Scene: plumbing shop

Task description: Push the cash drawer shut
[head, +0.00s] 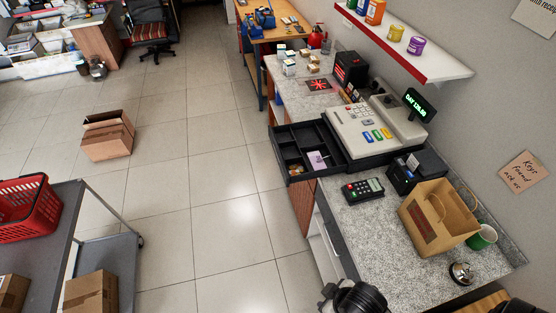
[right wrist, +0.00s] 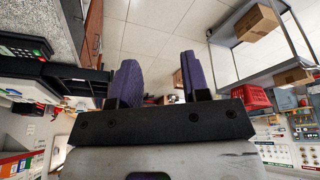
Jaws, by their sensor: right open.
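The black cash drawer (head: 286,163) stands pulled out to the left from under the cream cash register (head: 375,125) on the counter. Its open compartments show, with a pale purple note and some coins inside. In the right wrist view, my right gripper (right wrist: 159,80) is open, its two purple fingers apart with nothing held between them. A black edge that looks like the drawer (right wrist: 82,84) shows just left of its left finger; whether they touch I cannot tell. My left gripper is not in view.
A grey cart (head: 62,215) with a red basket (head: 27,208) stands left. Tiled floor lies clear between.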

